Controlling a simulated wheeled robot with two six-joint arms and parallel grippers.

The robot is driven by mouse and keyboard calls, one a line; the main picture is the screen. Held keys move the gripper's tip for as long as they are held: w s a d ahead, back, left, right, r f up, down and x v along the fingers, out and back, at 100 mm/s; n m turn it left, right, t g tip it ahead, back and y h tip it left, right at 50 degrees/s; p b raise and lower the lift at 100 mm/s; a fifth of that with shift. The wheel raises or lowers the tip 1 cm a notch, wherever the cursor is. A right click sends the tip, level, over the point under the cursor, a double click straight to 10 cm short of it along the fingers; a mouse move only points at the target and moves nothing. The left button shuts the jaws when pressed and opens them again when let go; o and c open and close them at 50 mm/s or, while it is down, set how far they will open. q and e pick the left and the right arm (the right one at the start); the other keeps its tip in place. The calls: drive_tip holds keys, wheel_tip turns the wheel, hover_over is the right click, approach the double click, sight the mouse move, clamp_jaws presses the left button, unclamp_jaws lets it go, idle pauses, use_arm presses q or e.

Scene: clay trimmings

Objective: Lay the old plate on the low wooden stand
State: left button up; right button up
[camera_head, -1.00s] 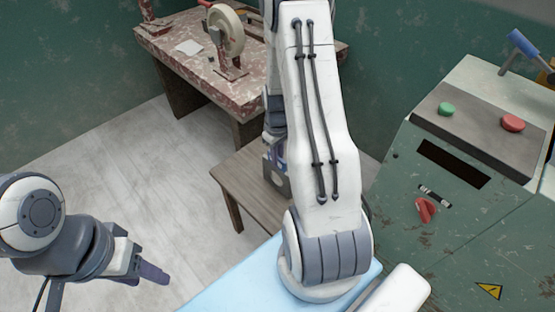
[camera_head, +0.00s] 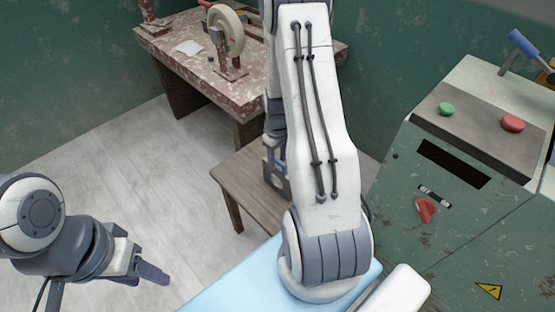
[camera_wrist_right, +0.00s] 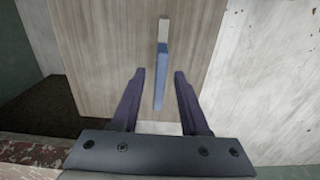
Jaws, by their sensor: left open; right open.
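The low wooden stand (camera_head: 250,190) is at the centre of the head view, partly hidden by my right arm; its top (camera_wrist_right: 95,45) fills much of the right wrist view. A thin blue piece with a whitish end (camera_wrist_right: 160,75) shows narrow, as if edge-on, over the stand top, in line with the gap between my right fingers. It may be the old plate; I cannot tell surely. My right gripper (camera_wrist_right: 160,85) is open, pointing at the stand, its fingers apart from the piece on both sides. My left gripper (camera_head: 150,272) is open and empty at lower left, over the floor.
A worn red-and-white workbench (camera_head: 205,75) with a wheel device (camera_head: 226,35) stands behind the stand. A green machine cabinet (camera_head: 440,220) with green and red buttons is at the right. A light blue surface (camera_head: 235,285) lies in front. The floor at left is clear.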

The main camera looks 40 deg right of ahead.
wheel_tip(320, 180, up, 12)
drive_tip(key=w+a+r+n, duration=0.1)
drive_tip(key=a+r, duration=0.2)
drive_tip(key=a, duration=0.4)
drive_tip(key=s+a+r+n, duration=0.1)
drive_tip(key=s+a+r, duration=0.15)
drive_tip(key=a, duration=0.45)
drive_tip(key=s+a+r+n, duration=0.1)
drive_tip(key=s+a, duration=0.2)
drive_tip(key=a, duration=0.3)
drive_tip(key=s+a+r+n, duration=0.1)
drive_tip(key=s+a+r, duration=0.15)
drive_tip(key=a, duration=0.45)
drive_tip(key=s+a+r+n+y, duration=0.1)
drive_tip(key=s+a, duration=0.4)
drive_tip(key=s, duration=0.6)
drive_tip(key=shift+r+n+p, duration=0.15)
drive_tip(key=shift+n+p, duration=0.3)
drive_tip(key=shift+n, duration=0.25)
wheel_tip(320, 180, up, 7)
drive_tip(key=p, duration=0.7)
drive_tip(key=shift+r, duration=0.15)
